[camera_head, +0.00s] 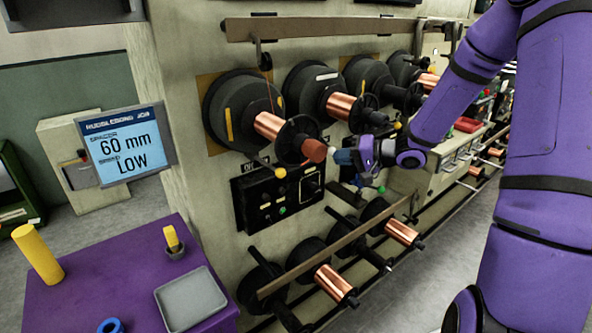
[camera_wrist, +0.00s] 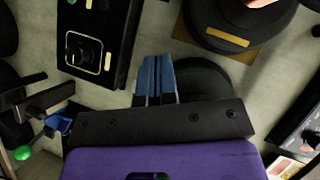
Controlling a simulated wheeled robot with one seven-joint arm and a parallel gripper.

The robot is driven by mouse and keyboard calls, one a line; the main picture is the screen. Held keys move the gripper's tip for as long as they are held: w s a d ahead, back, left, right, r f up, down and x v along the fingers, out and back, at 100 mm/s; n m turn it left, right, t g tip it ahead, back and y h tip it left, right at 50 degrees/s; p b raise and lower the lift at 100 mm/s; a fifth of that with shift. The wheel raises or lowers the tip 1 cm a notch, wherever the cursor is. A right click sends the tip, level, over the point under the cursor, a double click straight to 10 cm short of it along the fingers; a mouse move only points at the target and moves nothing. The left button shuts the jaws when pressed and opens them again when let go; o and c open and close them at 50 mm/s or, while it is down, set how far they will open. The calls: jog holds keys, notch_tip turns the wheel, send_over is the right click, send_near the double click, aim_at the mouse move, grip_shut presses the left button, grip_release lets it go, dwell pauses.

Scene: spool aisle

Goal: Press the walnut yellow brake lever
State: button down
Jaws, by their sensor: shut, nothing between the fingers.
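A yellow ball-ended lever (camera_head: 280,173) sticks out below the upper left copper spool, just above a black control box. A second yellow ball (camera_head: 397,126) shows to the right, by my arm. I cannot read a label that tells which is walnut. My gripper (camera_head: 345,156) has blue fingertips, and it hangs in front of the wall, right of the first yellow ball and apart from it. In the wrist view the blue fingers (camera_wrist: 157,78) are pressed together and empty. No yellow ball shows in the wrist view.
A red-orange spool end (camera_head: 314,150) is close to the left of my fingertips. The black control box (camera_head: 280,197) also shows in the wrist view (camera_wrist: 98,42). A green ball (camera_wrist: 22,153) is at lower left there. Lower copper spools (camera_head: 333,283) and a purple table (camera_head: 110,285) stand below.

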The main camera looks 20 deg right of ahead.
jog(key=shift+s+f+m+g+y, duration=0.2)
jog(key=shift+s+f+y, duration=0.15)
jog(key=shift+y, duration=0.4)
jog(key=shift+s+f+m+g+y, duration=0.1)
jog(key=shift+s+f+m+y, duration=0.15)
jog(key=shift+s+y, duration=0.35)
jog(key=shift+w, duration=0.2)
send_near(269, 166)
jog(key=w, duration=0.1)
jog(key=shift+a+f, duration=0.65)
jog(key=shift+a, duration=0.25)
jog(key=shift+s+a, duration=0.1)
jog(key=shift+s, duration=0.05)
jog(key=s+a, duration=0.2)
jog(key=a, duration=0.4)
jog(key=shift+s, duration=0.25)
jog(key=shift+d, duration=0.1)
